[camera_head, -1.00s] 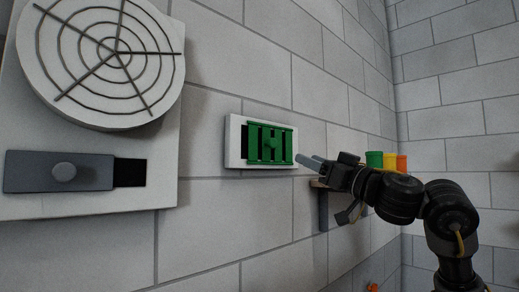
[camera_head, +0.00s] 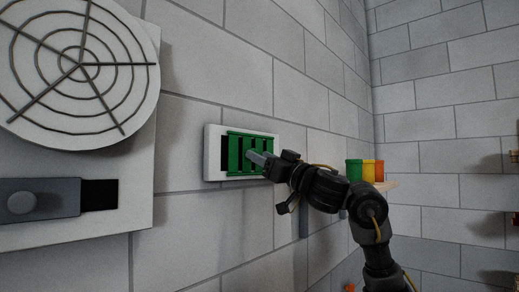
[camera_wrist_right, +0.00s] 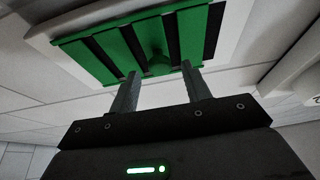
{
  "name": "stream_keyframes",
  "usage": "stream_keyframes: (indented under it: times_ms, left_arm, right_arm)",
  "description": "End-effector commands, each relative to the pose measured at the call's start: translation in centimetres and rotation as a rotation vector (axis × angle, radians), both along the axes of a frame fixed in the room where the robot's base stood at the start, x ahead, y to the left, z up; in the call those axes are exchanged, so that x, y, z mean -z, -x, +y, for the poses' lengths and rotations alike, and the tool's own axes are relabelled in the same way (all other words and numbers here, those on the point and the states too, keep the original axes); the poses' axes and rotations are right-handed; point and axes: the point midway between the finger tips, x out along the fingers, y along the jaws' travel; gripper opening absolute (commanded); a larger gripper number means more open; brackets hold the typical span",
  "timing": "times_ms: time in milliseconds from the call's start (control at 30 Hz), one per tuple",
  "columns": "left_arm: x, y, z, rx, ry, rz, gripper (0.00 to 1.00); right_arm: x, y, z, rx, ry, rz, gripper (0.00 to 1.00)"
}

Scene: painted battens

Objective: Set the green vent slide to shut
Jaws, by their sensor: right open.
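The green vent slide (camera_head: 236,155) sits in a white frame (camera_head: 213,153) on the block wall. A dark opening shows at the frame's left end, beside the slide. In the right wrist view the slide (camera_wrist_right: 105,52) has dark slots and a round green knob (camera_wrist_right: 159,64). My right gripper (camera_head: 258,157) is in front of the slide and hides the knob in the head view. In the right wrist view its two fingers (camera_wrist_right: 160,72) are apart, with the knob between or just beyond their tips. I cannot tell whether they touch it. My left gripper is not in view.
A round white grille (camera_head: 80,65) and a grey slider (camera_head: 40,200) with a round knob are on a panel at left. A shelf (camera_head: 385,186) with green, yellow and orange cups stands behind my right arm. The wall between panel and vent is bare.

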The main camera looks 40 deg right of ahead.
Motion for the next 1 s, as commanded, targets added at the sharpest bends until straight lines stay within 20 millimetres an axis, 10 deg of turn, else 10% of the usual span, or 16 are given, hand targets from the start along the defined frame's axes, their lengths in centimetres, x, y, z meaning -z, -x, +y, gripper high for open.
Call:
stream_keyframes:
  times_ms: [467,800,1000]
  left_arm:
    - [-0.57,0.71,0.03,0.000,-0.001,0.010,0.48]
    - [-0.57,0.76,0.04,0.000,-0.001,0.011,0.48]
    - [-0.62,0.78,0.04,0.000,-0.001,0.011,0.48]
  right_arm:
    - [-0.39,-1.27,0.09,0.001,0.001,0.002,0.47]
    - [-0.41,-1.22,0.06,0.001,0.001,0.001,0.02]
    - [-0.45,-1.21,0.16,0.001,0.001,0.001,0.00]
